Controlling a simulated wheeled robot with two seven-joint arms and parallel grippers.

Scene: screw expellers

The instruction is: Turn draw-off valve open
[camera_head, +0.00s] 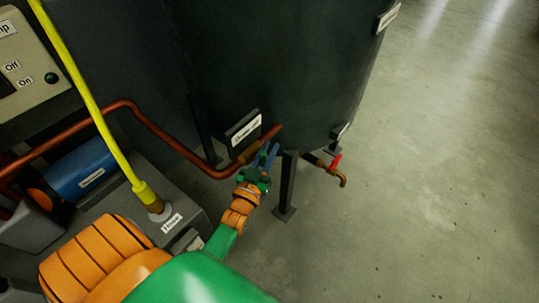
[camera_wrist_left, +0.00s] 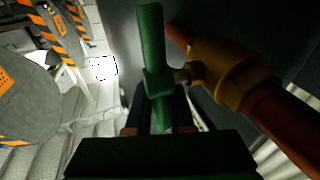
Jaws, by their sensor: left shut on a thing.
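The draw-off valve has a brass body (camera_wrist_left: 225,72) on a copper pipe and a green lever handle (camera_wrist_left: 151,45) in the left wrist view. In the head view its brass body (camera_head: 250,153) sits below the dark tank, under a label that seems to read "Draw-off" (camera_head: 243,128). My left gripper (camera_head: 268,156) is at the valve; in the left wrist view its dark fingers (camera_wrist_left: 160,112) are shut on the handle, one on each side. The handle stands at an angle to the pipe in that view. My right gripper is not in view.
The dark tank (camera_head: 285,60) stands on legs (camera_head: 288,185) close by. A red-handled tap (camera_head: 336,162) sticks out to the right. A copper pipe (camera_head: 165,137), yellow hose (camera_head: 95,105), blue motor (camera_head: 85,172) and switch box (camera_head: 30,60) are at left. The floor at right is clear.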

